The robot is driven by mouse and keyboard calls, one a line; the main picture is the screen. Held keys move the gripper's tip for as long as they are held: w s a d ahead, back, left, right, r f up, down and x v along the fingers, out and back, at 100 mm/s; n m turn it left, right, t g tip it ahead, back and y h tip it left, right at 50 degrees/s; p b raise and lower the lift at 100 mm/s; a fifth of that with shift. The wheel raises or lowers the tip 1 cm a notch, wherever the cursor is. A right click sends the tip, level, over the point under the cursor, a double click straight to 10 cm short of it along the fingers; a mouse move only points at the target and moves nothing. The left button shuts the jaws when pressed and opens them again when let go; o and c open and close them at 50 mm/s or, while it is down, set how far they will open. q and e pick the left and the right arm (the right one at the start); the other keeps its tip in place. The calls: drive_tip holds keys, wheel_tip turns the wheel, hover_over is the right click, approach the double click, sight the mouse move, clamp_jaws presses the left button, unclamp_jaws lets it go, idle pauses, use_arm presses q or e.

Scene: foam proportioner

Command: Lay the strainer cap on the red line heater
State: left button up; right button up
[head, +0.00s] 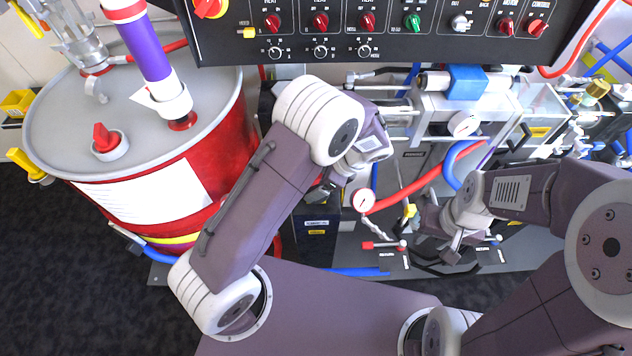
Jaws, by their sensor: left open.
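I cannot pick out the red line heater for certain; my left arm covers part of that area. I cannot make out the strainer cap. My right gripper (448,236) points down over the machine's front base, to the right of the pressure gauge (362,201). Its jaws are too dark to read.
A red drum (150,205) with a grey lid and a purple pump tube (146,50) stands at left. A black control panel (385,35) crosses the top. Valves with red handles (380,245) sit along the front base.

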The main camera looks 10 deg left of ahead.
use_arm(q)
drive_tip(key=p+v, duration=0.1)
drive_tip(key=v, duration=0.9)
drive_tip(key=shift+r+p, duration=0.25)
drive_tip(key=shift+p, duration=0.1)
drive_tip(key=shift+d, duration=0.1)
